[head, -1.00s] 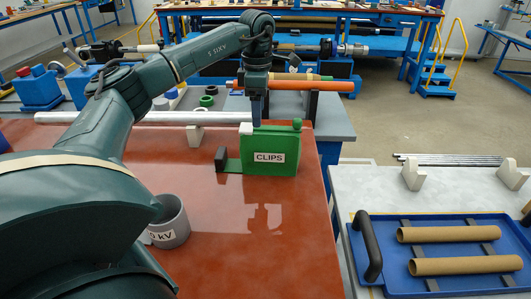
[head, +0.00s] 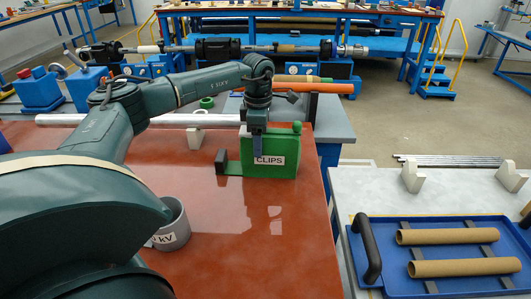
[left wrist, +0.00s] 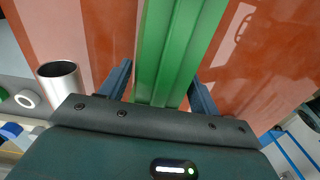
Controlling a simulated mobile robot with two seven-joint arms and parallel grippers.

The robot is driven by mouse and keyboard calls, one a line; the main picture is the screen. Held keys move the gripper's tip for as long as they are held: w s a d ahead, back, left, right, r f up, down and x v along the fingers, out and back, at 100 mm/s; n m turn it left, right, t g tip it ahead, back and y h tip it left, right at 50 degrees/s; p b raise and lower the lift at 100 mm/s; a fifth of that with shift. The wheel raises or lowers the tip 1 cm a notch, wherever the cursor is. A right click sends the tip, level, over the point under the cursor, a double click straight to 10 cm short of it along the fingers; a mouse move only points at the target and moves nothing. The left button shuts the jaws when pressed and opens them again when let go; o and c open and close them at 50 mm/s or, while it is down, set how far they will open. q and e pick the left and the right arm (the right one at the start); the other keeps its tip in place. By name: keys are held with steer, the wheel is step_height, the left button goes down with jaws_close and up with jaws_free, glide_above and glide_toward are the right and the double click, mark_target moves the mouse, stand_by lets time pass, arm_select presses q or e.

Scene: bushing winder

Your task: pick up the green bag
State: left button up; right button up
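The green bag (head: 270,165), with a white CLIPS label, stands upright on the red-brown tabletop (head: 230,235) near its far right side. My left gripper (head: 254,150) is over the bag, with one finger in front of its near face, just left of the label. In the left wrist view, the two open fingers of the gripper (left wrist: 160,80) lie on either side of the green bag (left wrist: 168,55). A narrow gap shows at the left finger; contact at the right finger is unclear. My right gripper is not in view.
A black block (head: 221,161) on a green strip stands just left of the bag. A grey cup (head: 172,222) marked kV is nearer, beside my arm. A silver tube (head: 200,118) lies behind. A blue tray (head: 440,226) with two brown tubes sits on the right table.

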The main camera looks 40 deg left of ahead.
arm_select(q)
steer(key=c, duration=1.1)
steer(key=shift+o, duration=0.2)
steer(key=shift+r, duration=0.2)
